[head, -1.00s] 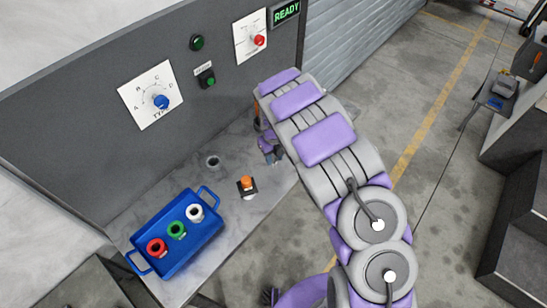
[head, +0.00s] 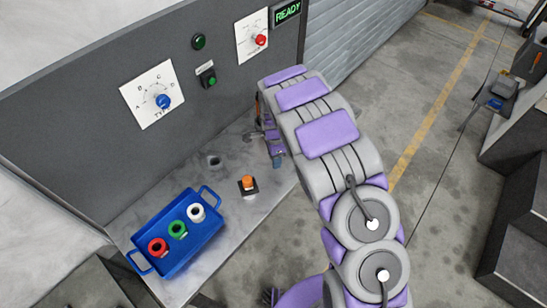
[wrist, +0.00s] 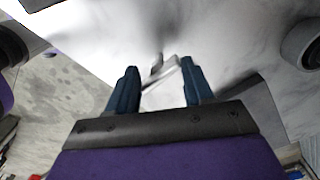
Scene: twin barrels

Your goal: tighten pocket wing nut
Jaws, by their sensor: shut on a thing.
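My gripper (wrist: 159,72) shows in the wrist view with two dark blue fingers on either side of a thin pale metal piece (wrist: 165,75). The piece lies slantwise between the fingers and looks like a wing of the wing nut; its full shape is hidden. A small dark stub shows just beyond it. In the head view my gripper (head: 277,158) is at the right end of the bench, below my arm, with its fingers partly visible. I cannot make out the wing nut in that view.
A blue tray (head: 207,233) holds white, green and red ring-shaped parts. The grey panel (head: 75,125) with dials stands behind.

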